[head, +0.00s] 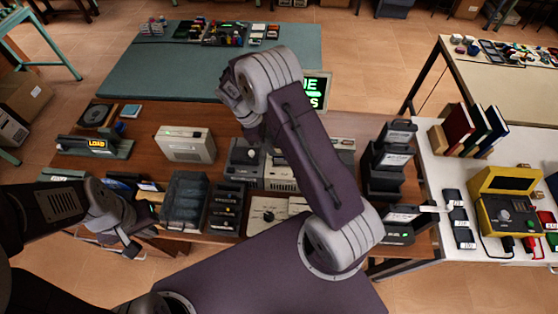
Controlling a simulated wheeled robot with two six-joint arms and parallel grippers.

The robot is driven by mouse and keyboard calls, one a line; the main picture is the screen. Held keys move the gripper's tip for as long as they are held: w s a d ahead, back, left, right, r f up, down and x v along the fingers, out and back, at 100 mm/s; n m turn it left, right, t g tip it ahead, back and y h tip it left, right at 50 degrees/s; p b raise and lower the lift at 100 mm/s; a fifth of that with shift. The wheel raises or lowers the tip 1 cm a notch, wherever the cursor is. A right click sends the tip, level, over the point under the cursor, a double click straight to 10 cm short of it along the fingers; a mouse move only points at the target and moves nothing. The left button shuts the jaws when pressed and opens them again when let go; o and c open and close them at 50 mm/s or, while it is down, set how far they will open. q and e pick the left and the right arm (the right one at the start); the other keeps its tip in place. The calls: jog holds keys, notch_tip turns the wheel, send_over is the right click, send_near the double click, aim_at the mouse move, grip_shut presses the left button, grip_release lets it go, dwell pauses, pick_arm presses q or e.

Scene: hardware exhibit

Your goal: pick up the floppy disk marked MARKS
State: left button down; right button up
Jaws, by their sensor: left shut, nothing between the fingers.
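No label reading MARKS is legible in the head view. Several dark flat pieces with small labels, which may be floppy disks, lie at the brown table's left front; one (149,186) has a pale label. My left gripper (131,243) is shut and empty at the table's front left edge, just in front of these pieces. My right arm rises across the middle of the view and bends over at the top. Its gripper is hidden behind the arm, and the arm covers part of a green-lettered screen (316,91).
A dark bin (185,201) and a slotted dark rack (228,208) stand right of the left gripper. Behind are a cream box (185,144) and a LOAD sign (97,145). A stepped black rack (390,160) stands at right. The green mat (150,75) has bare room.

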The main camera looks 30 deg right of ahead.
jog(key=p+x, duration=0.1)
jog(key=x, duration=0.2)
jog(key=shift+s+d+f, duration=0.15)
jog(key=shift+f, duration=0.25)
jog(key=p+x, duration=0.2)
jog(key=x, duration=0.2)
jog(key=shift+s+d+f, duration=0.15)
jog(key=shift+d+f, duration=0.15)
jog(key=shift+f, duration=0.25)
grip_shut()
